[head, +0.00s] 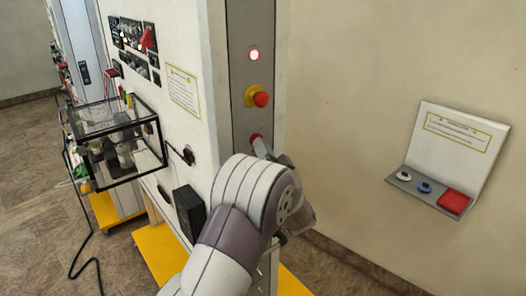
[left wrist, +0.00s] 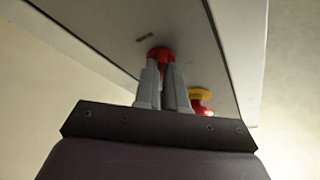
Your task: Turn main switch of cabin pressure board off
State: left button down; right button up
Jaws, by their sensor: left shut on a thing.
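The red main switch knob (head: 255,137) sits low on a narrow grey panel (head: 243,83), below a yellow-based red mushroom button (head: 257,96). My left gripper (head: 260,146) reaches up to this knob, and its arm hides the lower panel. In the left wrist view, the two grey fingers (left wrist: 163,84) are closed on the red knob (left wrist: 161,53), with its top showing between and above the tips. The mushroom button (left wrist: 201,96) shows just to the right of the fingers. The knob's turn angle cannot be read. My right gripper is out of view.
A lit red lamp (head: 254,54) is above the mushroom button. At left stand a white board (head: 186,55) with a glass box (head: 115,125) jutting out. At right a wall shelf (head: 434,190) holds buttons. The wall between is clear.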

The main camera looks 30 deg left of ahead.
pick_arm(q)
jog(key=shift+w+d+n+g+y+b, duration=0.15)
jog(key=shift+n+g+y+b, duration=0.55)
jog(key=shift+n+g+b, duration=2)
jog(key=shift+w+n+g+y+b, duration=0.3)
jog(key=shift+n+g+y+b, duration=0.5)
jog(key=shift+n+b, duration=3.65)
jog(key=shift+w+d+n+g+y+b, duration=0.15)
jog(key=shift+n+g+y+b, duration=0.45)
jog(key=shift+n+g+b, duration=3)
jog(key=n+t+p, duration=0.3)
jog(key=shift+n, duration=0.35)
jog(key=c, duration=1.4)
grip_release()
jog(key=shift+c, duration=0.2)
jog(key=shift+o, duration=1.2)
jog(key=shift+w+a, duration=0.1)
jog(key=shift+a, duration=0.05)
jog(key=shift+w+a, duration=0.1)
jog(key=shift+f, duration=0.1)
jog(key=b+v, duration=0.2)
jog(key=v, duration=1)
jog(key=shift+d, duration=0.35)
